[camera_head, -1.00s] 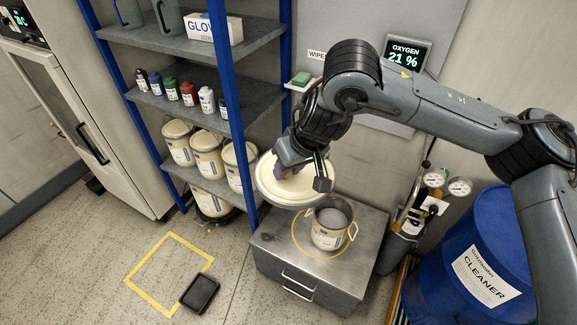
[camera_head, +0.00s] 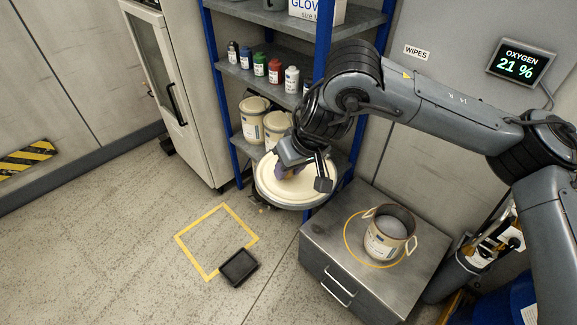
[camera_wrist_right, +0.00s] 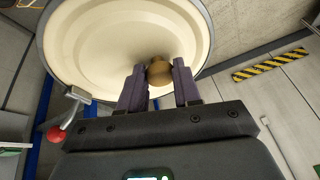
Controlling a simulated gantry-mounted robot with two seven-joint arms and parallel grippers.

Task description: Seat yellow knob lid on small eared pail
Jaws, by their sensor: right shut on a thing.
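My right gripper (camera_head: 291,172) is shut on the brass-yellow knob (camera_wrist_right: 159,72) of a round cream lid (camera_head: 306,192). In the right wrist view, the two dark purple fingers stand either side of the knob, and the stepped face of the lid (camera_wrist_right: 85,45) spreads beyond them. The small eared pail (camera_head: 385,243), cream with a label and two side ears, stands upright and open on a grey metal cabinet, with grey contents showing. In the head view the lid is left of the pail and apart from it. My left gripper is not in view.
The cabinet (camera_head: 328,236) carries an orange ring (camera_head: 348,243) around the pail. A blue-framed shelf (camera_head: 221,104) with bottles and larger pails (camera_head: 252,125) stands behind the lid. A black tray (camera_head: 238,267) lies by a yellow floor square (camera_head: 190,256). Open floor is at left.

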